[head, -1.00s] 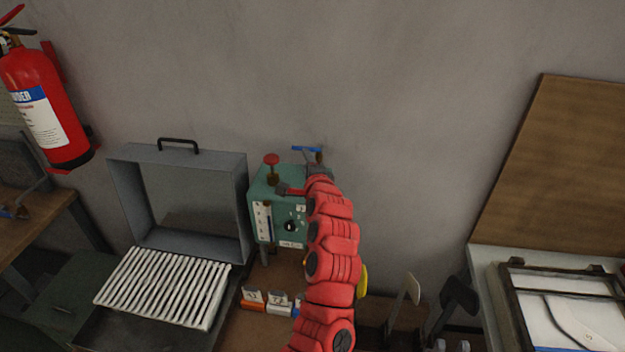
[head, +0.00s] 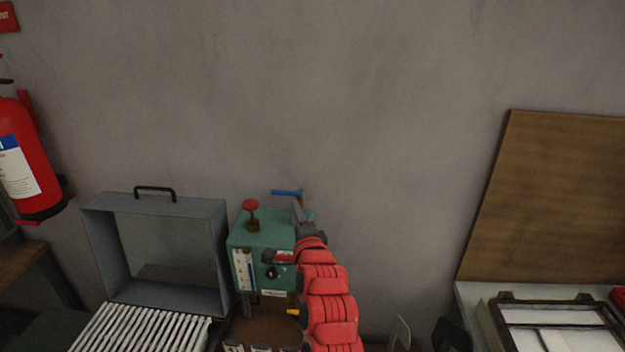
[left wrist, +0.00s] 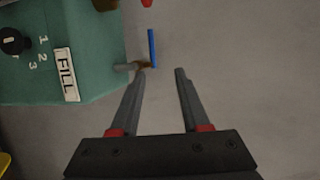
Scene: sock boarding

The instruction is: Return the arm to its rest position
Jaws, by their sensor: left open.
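My left arm (head: 328,312), red and segmented, rises from the bottom of the head view to the right side of a green box (head: 262,232). My left gripper (head: 298,214) is at the box's upper right edge, just below a blue-handled valve (head: 287,192). In the left wrist view the gripper (left wrist: 160,72) has its two dark fingers apart, with only grey wall between them. The blue handle (left wrist: 152,48) shows just beyond the fingertips; whether a finger touches the valve is unclear. My right gripper is not in view.
The green box has a red knob (head: 251,205) on top and a "FILL" label (left wrist: 66,74). A grey open-fronted housing (head: 97,250) and white slatted rack (head: 140,331) stand left. A fire extinguisher (head: 15,165) hangs far left. A brown board (head: 545,200) leans right; bare wall lies between.

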